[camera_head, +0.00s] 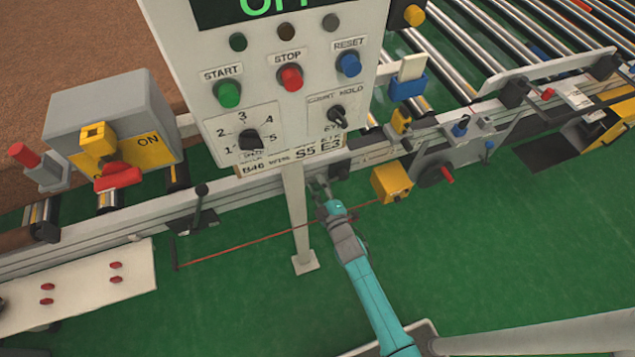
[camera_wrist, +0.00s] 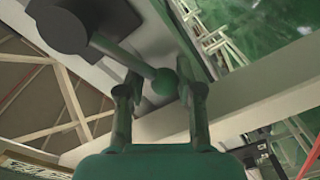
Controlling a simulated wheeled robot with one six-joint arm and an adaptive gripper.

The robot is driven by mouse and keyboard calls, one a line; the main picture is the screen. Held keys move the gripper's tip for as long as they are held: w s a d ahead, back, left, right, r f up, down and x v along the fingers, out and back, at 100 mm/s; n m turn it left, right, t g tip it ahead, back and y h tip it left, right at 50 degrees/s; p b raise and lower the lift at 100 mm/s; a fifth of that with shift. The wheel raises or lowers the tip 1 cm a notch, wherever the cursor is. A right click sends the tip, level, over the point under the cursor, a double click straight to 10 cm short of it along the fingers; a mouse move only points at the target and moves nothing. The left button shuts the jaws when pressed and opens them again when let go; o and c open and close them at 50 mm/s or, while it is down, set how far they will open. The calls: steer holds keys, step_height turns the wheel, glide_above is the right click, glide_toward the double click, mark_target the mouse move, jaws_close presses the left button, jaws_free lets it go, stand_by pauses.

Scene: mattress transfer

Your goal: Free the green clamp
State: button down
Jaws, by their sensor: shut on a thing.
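In the wrist view, a clamp lever (camera_wrist: 125,52) runs from a dark round hub (camera_wrist: 70,22) to a green ball knob (camera_wrist: 164,82). My gripper (camera_wrist: 160,90) has one finger on each side of the knob and is shut on it. In the head view, my gripper (camera_head: 319,188) is at the machine's front rail, just right of the panel post. The green clamp is small there and mostly hidden by the gripper and the panel.
The control panel (camera_head: 285,105) stands close on the left on its post (camera_head: 297,215). A yellow box (camera_head: 392,183) is close on the right. A red cord (camera_head: 245,243) runs low past the arm. A black-knobbed lever (camera_head: 200,200) is farther left. Green floor (camera_head: 480,240) is clear at right.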

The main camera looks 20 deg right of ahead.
steer(key=shift+d+f+n, duration=0.4)
steer(key=shift+f+n, duration=0.25)
steer(key=shift+n, duration=0.3)
steer(key=shift+d+f+n, duration=0.4)
steer(key=shift+f+n, duration=0.25)
steer(key=shift+n, duration=0.25)
steer(key=shift+d+f+n, duration=0.4)
steer(key=shift+f+n, duration=0.25)
steer(key=shift+n, duration=0.3)
steer(key=c, duration=0.7)
jaws_free()
steer(key=shift+s+d+r, duration=0.1)
steer(key=shift+s, duration=1.8)
steer(key=shift+s+r, duration=0.1)
steer(key=shift+s, duration=1.75)
